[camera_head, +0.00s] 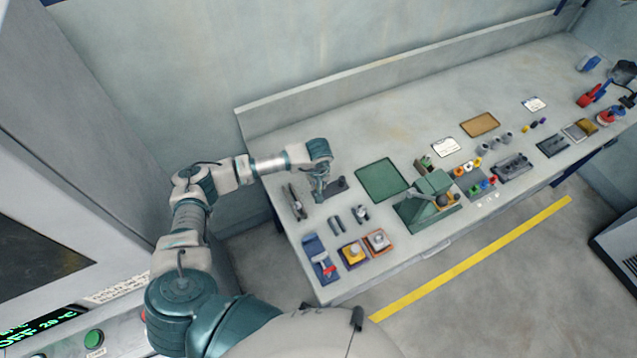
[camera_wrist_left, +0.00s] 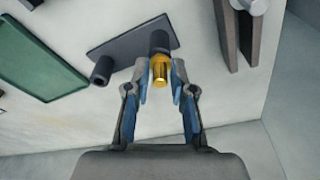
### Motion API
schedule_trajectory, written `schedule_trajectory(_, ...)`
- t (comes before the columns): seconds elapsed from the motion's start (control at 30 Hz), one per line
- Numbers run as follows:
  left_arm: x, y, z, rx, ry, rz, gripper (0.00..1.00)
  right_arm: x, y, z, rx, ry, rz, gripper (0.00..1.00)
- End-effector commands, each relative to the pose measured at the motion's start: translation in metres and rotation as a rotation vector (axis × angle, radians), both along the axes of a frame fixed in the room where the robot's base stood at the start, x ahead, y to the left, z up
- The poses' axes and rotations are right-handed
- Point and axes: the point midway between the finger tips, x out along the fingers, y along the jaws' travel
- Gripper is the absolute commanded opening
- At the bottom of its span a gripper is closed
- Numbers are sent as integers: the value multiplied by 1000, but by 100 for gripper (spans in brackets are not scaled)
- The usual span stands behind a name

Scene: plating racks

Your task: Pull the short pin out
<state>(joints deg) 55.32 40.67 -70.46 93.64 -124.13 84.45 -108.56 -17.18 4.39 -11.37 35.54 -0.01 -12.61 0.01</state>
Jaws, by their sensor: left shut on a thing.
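A dark plate (camera_wrist_left: 128,45) lies on the bench with two dark upright cylinders on it. One cylinder (camera_wrist_left: 102,70) stands at its left corner, with no gold showing. The other (camera_wrist_left: 159,40) has a gold pin (camera_wrist_left: 160,68) at its end, still in line with it. My left gripper (camera_wrist_left: 161,84) is shut on the gold pin, with a blue-padded finger on each side. In the head view my left gripper (camera_head: 320,192) reaches down at the dark plate (camera_head: 337,187), and the pin is hidden there. I cannot tell the pin's length. My right gripper is not in view.
A green tray (camera_head: 382,180) lies to the right of the plate. Grey upright bars (camera_head: 297,201) stand close on the left. A green machine block (camera_head: 427,202) and small fixtures fill the bench further right. Bare bench lies behind the plate.

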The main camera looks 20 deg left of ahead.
Motion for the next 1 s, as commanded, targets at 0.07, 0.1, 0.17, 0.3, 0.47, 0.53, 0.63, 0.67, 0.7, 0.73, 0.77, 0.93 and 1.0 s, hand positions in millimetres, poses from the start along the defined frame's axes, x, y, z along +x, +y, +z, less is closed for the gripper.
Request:
schedule_trajectory(0.07,0,0,4,-1,-1,0,0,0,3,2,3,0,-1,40)
schedule_trajectory(0.1,0,0,6,-1,-1,0,0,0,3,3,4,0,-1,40)
schedule_trajectory(0.17,0,0,8,-1,-1,0,0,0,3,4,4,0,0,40)
schedule_trajectory(0.3,0,0,14,-1,0,-1,0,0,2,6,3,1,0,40)
schedule_trajectory(0.47,0,0,20,-1,0,-1,0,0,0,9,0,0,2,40)
schedule_trajectory(0.53,0,0,23,-1,0,-1,0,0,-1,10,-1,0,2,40)
schedule_trajectory(0.63,0,0,26,-1,0,-1,0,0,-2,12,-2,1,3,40)
schedule_trajectory(0.67,0,0,27,-1,0,-1,0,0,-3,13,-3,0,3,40)
schedule_trajectory(0.7,0,0,29,-1,0,-1,0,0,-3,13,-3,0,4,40)
schedule_trajectory(0.73,0,0,30,-1,0,-1,0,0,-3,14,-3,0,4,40)
schedule_trajectory(0.77,0,0,31,-1,0,-1,0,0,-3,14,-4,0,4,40)
schedule_trajectory(0.93,0,0,38,-1,-2,-1,0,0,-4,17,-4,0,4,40)
schedule_trajectory(1.0,0,0,40,-1,-2,-1,0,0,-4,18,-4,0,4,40)
